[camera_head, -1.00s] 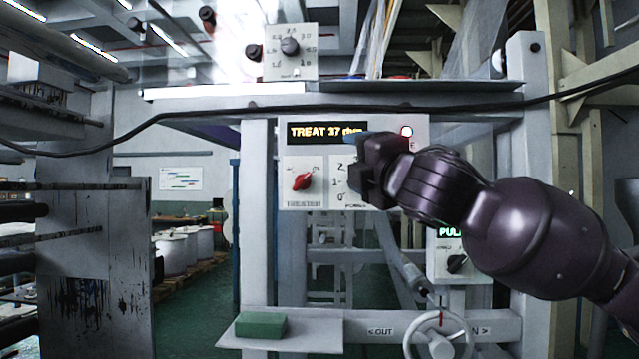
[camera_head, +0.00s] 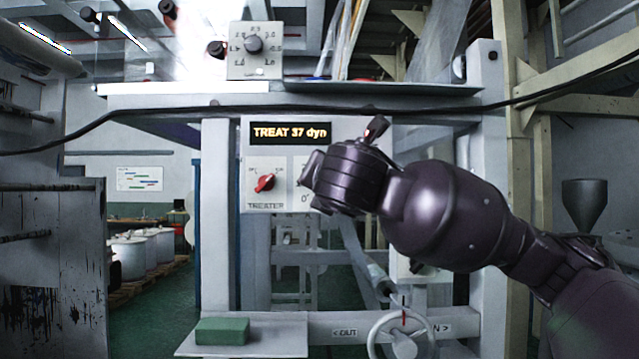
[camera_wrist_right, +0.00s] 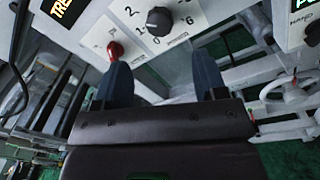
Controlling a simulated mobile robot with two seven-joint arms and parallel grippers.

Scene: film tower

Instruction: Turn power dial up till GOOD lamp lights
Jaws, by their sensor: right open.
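The treater panel (camera_head: 285,197) carries a lit display (camera_head: 290,132) reading "TREAT 37 dyn" and a red treater knob (camera_head: 265,183). My right gripper and wrist cover the power dial in the head view. In the right wrist view the black power dial (camera_wrist_right: 159,20) shows on its numbered scale, beyond my right gripper (camera_wrist_right: 161,62). The gripper's two blue fingers are apart and empty, short of the dial. The red knob (camera_wrist_right: 115,50) shows by the left finger. No GOOD lamp can be made out; my wrist covers the panel's right part. My left gripper is out of view.
A grey dial box (camera_head: 254,50) stands on the beam above. A black cable (camera_head: 180,110) runs across the frame. Below are a handwheel (camera_head: 402,338) and a green block (camera_head: 222,331) on a shelf. White tubs (camera_head: 128,257) stand at the back left.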

